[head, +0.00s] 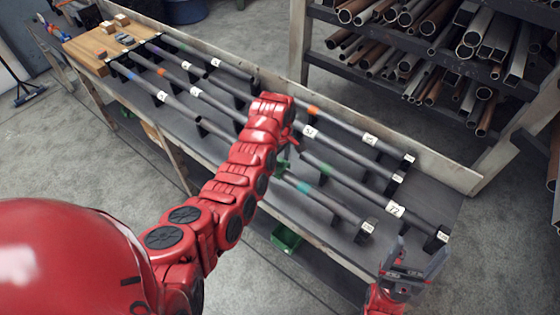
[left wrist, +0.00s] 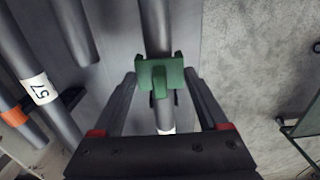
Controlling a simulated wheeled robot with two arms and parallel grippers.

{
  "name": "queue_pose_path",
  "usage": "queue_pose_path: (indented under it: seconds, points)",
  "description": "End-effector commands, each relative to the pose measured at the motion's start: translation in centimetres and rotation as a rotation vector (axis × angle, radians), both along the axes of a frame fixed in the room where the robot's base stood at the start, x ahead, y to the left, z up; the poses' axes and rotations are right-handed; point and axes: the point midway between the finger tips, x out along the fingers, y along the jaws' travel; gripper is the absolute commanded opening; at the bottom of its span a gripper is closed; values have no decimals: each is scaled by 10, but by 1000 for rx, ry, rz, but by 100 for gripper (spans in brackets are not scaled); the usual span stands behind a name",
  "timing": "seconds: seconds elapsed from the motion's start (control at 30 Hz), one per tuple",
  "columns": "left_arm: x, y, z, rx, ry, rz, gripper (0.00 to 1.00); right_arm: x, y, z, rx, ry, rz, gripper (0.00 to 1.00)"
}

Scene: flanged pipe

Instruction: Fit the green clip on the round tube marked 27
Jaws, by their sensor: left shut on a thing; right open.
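The green clip (left wrist: 160,74) sits between the fingers of my left gripper (left wrist: 166,88) in the left wrist view, and the gripper is shut on it. The clip lies across a grey round tube (left wrist: 156,28); I cannot tell whether it is seated around it or just above. A white label (left wrist: 165,130) on that tube is mostly hidden by the gripper, so its number is unreadable. In the head view my arm hides most of the clip (head: 283,166). My right gripper (head: 402,268) is open and empty at the bench's front right. I cannot make out a 27.
Several labelled tubes lie on black stands along the bench, including one marked 57 (left wrist: 40,89) and one marked 72 (head: 396,210). A green bin (head: 286,238) is below the front edge. A wooden board (head: 95,47) is at the far left; a pipe rack (head: 440,75) stands behind.

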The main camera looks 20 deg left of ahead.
Motion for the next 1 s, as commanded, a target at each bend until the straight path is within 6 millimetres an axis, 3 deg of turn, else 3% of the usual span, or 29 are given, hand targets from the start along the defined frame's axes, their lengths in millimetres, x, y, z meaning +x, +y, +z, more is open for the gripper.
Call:
queue_pose_path:
  seconds: [0.73,0.77,0.87,1.0]
  points:
    - [0,-1,-12,0,0,-1,18,0,0,-11,0,0,0,81]
    - [0,0,-11,0,0,-1,82,0,0,-10,0,0,0,81]
    - [0,0,-11,0,0,-1,100,0,0,-10,0,0,0,81]
    - [0,0,-11,0,0,-1,100,0,0,-10,0,0,0,81]
